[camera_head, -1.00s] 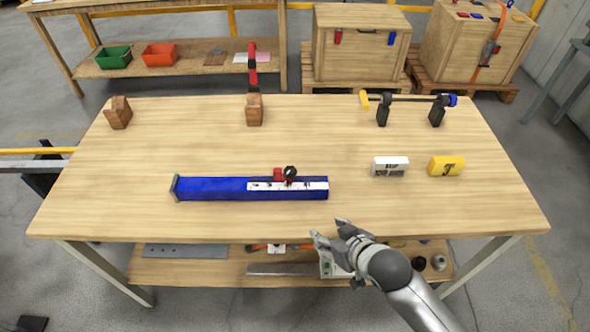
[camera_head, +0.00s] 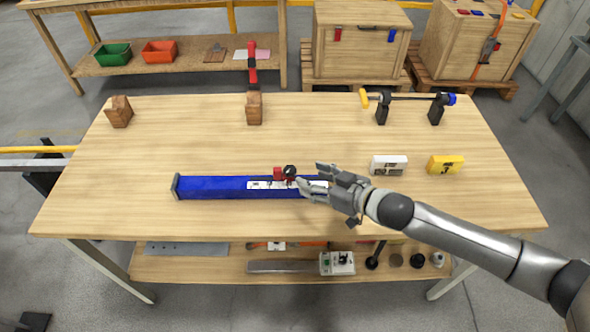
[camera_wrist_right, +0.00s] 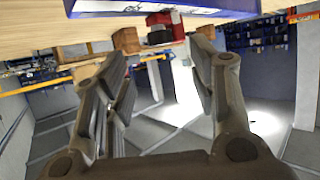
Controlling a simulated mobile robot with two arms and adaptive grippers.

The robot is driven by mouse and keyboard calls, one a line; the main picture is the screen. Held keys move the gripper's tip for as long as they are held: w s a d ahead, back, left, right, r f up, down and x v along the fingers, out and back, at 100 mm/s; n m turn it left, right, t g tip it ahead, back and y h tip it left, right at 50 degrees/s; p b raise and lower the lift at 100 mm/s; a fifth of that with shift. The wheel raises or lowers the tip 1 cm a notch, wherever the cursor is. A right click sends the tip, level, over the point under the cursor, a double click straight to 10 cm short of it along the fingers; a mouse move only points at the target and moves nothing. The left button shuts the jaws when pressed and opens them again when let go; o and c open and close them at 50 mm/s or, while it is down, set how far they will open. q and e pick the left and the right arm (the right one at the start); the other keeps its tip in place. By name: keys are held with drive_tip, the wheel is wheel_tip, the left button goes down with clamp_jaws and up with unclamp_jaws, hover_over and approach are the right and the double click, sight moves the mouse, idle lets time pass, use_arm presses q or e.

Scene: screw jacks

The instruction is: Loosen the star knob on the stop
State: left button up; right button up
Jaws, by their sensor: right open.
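A blue rail (camera_head: 215,188) with a white scale strip lies on the wooden table. A small red stop (camera_head: 278,173) sits on the rail, with the black star knob (camera_head: 290,171) at its right side. My right gripper (camera_head: 312,176) is open just right of the knob, over the rail's right end, its fingers pointing left. In the right wrist view the black knob (camera_wrist_right: 160,37) and the red stop (camera_wrist_right: 163,18) show beyond and between the spread fingers (camera_wrist_right: 148,58), apart from them. My left gripper is not in view.
A white block (camera_head: 388,166) and a yellow block (camera_head: 446,165) stand right of my gripper. Wooden blocks (camera_head: 119,112) (camera_head: 254,109) and a black-post bar fixture (camera_head: 410,98) stand along the back.

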sight(293, 171)
drive_tip(key=x, duration=0.8)
drive_tip(key=shift+r+p, duration=0.15)
drive_tip(key=shift+p, duration=0.15)
drive_tip(key=shift+d, duration=0.1)
drive_tip(key=c, duration=1)
